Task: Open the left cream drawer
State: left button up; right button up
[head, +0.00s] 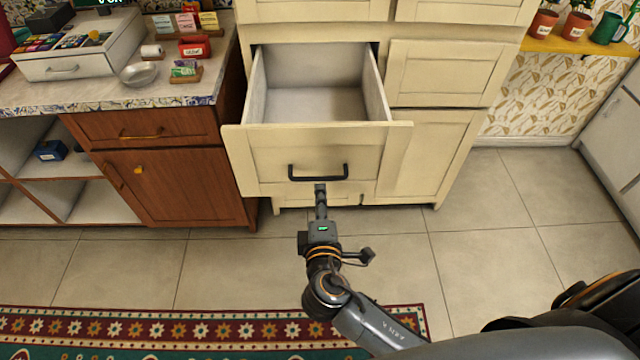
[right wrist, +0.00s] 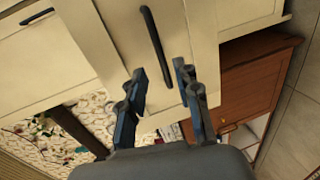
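The left cream drawer (head: 300,152) is pulled well out of the cream cabinet in the head view, and its pale inside is empty. Its dark bar handle (head: 318,178) is on the front panel, and it also shows in the right wrist view (right wrist: 154,40). My right gripper (head: 320,188) is at the handle, near its middle in the head view. In the right wrist view the fingers (right wrist: 162,78) are apart, with one end of the handle between them in the picture. I cannot tell whether they touch it. My left gripper is not in view.
The right cream drawer (head: 443,78) is shut. A brown wooden cabinet (head: 172,186) with a counter stands at the left. A patterned rug (head: 215,326) lies in front. The tiled floor (head: 490,260) to the right of the drawer is clear.

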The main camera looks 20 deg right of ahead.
jog(key=v, duration=0.3)
jog(key=shift+s+a+r, duration=0.1)
jog(key=shift+s, duration=0.3)
jog(key=s+d+f+m+g+y, duration=0.1)
jog(key=s+f+g, duration=0.3)
jog(key=f, duration=1.1)
jog(key=s+d+f+m+g+y, duration=0.1)
jog(key=s+d+f+g+y, duration=0.15)
jog(key=f, duration=1.25)
jog(key=s+d+f+m+g, duration=0.2)
jog(key=s+f, duration=0.4)
jog(key=s, duration=0.3)
jog(key=s+d+f+m+g, duration=0.2)
jog(key=s+f+m, duration=0.3)
jog(key=s, duration=0.5)
jog(key=s+d+f+m+g, duration=0.2)
jog(key=s+f+m+g, duration=0.1)
jog(key=s+f, duration=0.6)
jog(key=shift+s+d+f+y, duration=0.15)
jog(key=shift+s+d+y, duration=0.25)
jog(key=shift+s, duration=0.35)
jog(key=shift+s+g, duration=0.1)
jog(key=shift+g, duration=0.15)
